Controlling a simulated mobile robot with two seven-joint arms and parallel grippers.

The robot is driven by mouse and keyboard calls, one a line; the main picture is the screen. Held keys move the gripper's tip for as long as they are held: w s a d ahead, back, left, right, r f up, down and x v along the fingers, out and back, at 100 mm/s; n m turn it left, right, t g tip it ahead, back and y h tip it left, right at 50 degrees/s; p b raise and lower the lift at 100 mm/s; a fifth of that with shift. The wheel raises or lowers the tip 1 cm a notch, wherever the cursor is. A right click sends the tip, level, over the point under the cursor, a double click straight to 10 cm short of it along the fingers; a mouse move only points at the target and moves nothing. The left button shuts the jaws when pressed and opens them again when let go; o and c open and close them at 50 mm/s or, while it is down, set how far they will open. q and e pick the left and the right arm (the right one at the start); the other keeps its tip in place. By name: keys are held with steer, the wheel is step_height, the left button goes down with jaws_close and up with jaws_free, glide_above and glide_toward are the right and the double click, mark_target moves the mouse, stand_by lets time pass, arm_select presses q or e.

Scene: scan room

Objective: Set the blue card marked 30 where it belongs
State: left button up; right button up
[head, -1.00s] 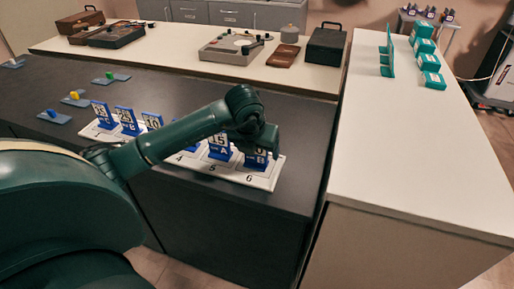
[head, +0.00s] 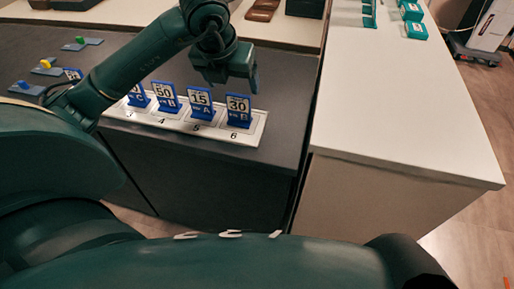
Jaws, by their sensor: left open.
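The blue card marked 30 (head: 238,110) stands upright on the white numbered board (head: 258,132), at the place marked 6 on its right end. My left gripper (head: 232,86) is open and empty, just above and behind this card and apart from it. Beside it, the blue card marked 15 (head: 200,102) stands at place 5 and the blue card marked 50 (head: 167,97) at place 4. Another blue card (head: 138,95) stands further left, partly hidden by my left arm. The board's left part is hidden by that arm. My right gripper is not in view.
The board lies on a dark table (head: 285,118). Small blue plates with a green piece (head: 80,40) and yellow pieces lie at the far left. A white counter (head: 385,110) on the right is bare in front, with teal boxes (head: 415,29) at its back.

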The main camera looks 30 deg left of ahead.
arm_select(q)
steer(key=s+d+f+m+g+h, duration=0.2)
steer(key=s+d+f+h, duration=0.15)
steer(key=d, duration=0.45)
steer(key=s+d+f+m+g+h, duration=0.1)
steer(key=s+d+f+m+h, duration=0.15)
steer(key=d+h, duration=0.4)
steer(key=s+d+r+n+t+h, duration=0.2)
steer(key=s+d+r+n+h, duration=0.3)
steer(key=d+r+n+h, duration=0.45)
steer(key=w+a+f+n+t+y, duration=0.3)
steer(key=f+n+t+y, duration=0.2)
steer(key=n+t, duration=0.3)
steer(key=w+a+f+n+t+y, duration=0.25)
steer(key=f+n+t+y, duration=0.35)
steer(key=n, duration=0.5)
steer(key=s+a+f+n+g+y, duration=0.1)
steer(key=s+f+n+g, duration=0.2)
steer(key=f, duration=0.4)
steer(key=s+a+f+n+g+y, duration=0.1)
steer(key=s+f+n+g+y, duration=0.1)
steer(key=f, duration=0.5)
steer(key=s+n+g, duration=0.1)
steer(key=s+n, duration=0.1)
steer(key=s, duration=0.1)
steer(key=shift+s, duration=0.35)
